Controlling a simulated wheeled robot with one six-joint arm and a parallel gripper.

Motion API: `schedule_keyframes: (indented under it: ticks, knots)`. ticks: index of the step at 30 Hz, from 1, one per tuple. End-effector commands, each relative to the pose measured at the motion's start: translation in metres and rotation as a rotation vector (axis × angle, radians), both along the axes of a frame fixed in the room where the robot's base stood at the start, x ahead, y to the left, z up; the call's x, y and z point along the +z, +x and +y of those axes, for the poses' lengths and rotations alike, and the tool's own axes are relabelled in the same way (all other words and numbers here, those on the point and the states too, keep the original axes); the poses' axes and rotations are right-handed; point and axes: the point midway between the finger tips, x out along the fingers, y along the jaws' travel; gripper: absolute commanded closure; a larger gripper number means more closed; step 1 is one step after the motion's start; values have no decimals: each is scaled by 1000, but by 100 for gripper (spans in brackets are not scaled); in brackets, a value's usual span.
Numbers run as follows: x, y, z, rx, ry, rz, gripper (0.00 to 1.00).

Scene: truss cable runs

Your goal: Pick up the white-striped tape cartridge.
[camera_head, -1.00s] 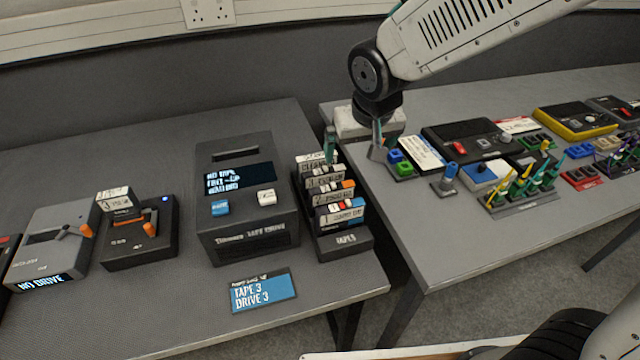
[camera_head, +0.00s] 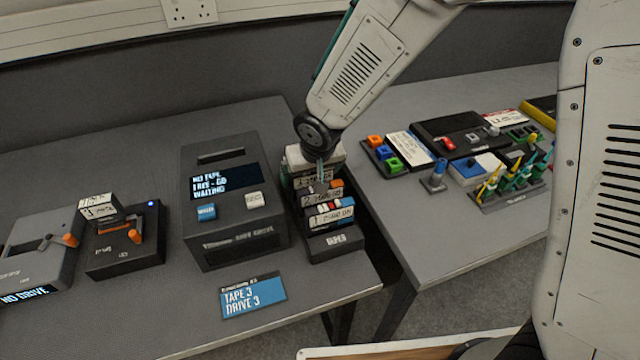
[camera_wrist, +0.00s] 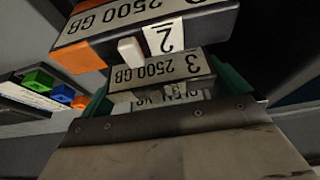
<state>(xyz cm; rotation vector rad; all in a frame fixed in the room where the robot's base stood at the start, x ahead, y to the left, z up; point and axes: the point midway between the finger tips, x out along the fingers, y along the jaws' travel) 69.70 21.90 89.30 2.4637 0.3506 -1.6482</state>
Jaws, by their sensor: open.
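In the wrist view, the cartridge labelled 3 (camera_wrist: 160,72) lies between my two green fingers. The cartridge labelled 2 (camera_wrist: 145,27), with an orange tab and a white tab, stands beside it, and a third label shows partly beyond cartridge 3. I cannot make out which one bears the white stripe. My gripper (camera_head: 321,172) is open, low over the rear of the rack. Its fingertips are partly hidden in the head view.
The tape drive (camera_head: 235,205) stands close left of the rack. Another drive (camera_head: 125,245) with a cartridge sticking up is further left. The right table (camera_head: 440,230) holds coloured blocks and devices across a gap.

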Motion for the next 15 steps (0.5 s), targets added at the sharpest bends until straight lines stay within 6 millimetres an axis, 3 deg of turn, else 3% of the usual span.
schedule_keyframes:
  ticks: [6, 10, 15]
  knots:
    - [0, 1, -1, -1, 1, -1, 3]
    - [0, 1, -2, -2, 0, -1, 36]
    - [0, 1, -2, -3, 0, -1, 36]
